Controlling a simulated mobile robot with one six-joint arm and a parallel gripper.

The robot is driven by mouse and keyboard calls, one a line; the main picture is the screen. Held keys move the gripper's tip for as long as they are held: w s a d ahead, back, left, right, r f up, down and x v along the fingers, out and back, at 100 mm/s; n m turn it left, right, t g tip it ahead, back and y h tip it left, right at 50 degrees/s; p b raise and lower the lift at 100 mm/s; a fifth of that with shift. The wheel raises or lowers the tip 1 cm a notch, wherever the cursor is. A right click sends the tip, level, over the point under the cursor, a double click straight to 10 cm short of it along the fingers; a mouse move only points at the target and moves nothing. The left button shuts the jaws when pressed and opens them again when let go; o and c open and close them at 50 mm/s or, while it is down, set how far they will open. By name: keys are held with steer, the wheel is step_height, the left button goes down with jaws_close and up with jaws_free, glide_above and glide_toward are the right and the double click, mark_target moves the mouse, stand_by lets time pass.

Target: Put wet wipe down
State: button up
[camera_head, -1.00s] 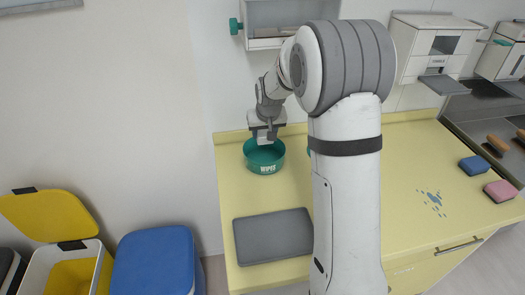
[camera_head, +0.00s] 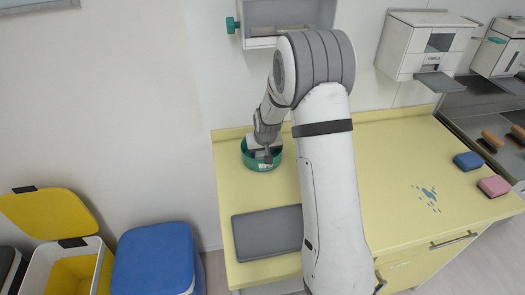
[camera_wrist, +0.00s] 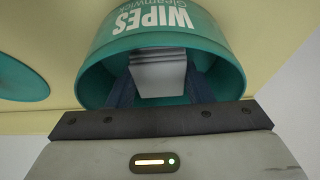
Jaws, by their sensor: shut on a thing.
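The teal round wipes tub (camera_head: 246,160) stands at the back left of the yellow counter. In the wrist view its label and open rim (camera_wrist: 205,38) show, with my gripper (camera_wrist: 160,90) reaching into it. The two dark fingers are on either side of a white, layered wet wipe (camera_wrist: 158,72) and are shut on it, inside the tub. In the head view my gripper (camera_head: 263,153) is at the tub, and the wipe cannot be made out. A flat grey tray (camera_head: 267,232) lies on the counter in front of the tub.
A teal disc, perhaps the lid (camera_wrist: 20,80), lies beside the tub. Blue spots (camera_head: 428,198) mark the counter's right part. A blue sponge (camera_head: 468,161) and a pink sponge (camera_head: 494,186) lie near its right end. Yellow (camera_head: 75,270) and blue (camera_head: 155,262) bins stand left.

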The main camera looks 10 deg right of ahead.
steer(key=o, duration=1.3)
steer(key=shift+f, duration=0.15)
steer(key=shift+r, duration=0.25)
steer(key=b+v, duration=0.1)
steer(key=v, duration=1.1)
steer(key=shift+g, duration=0.8)
steer(key=shift+s+d+r, duration=0.1)
steer(key=shift+s+r, duration=1.15)
steer(key=shift+s, duration=3.75)
steer(key=shift+s+a+r, duration=0.1)
steer(key=shift+s+r, duration=1.1)
steer(key=shift+s, duration=3.75)
steer(key=shift+s+d+r, duration=0.1)
steer(key=shift+s+r, duration=1.15)
steer(key=shift+s, duration=3.75)
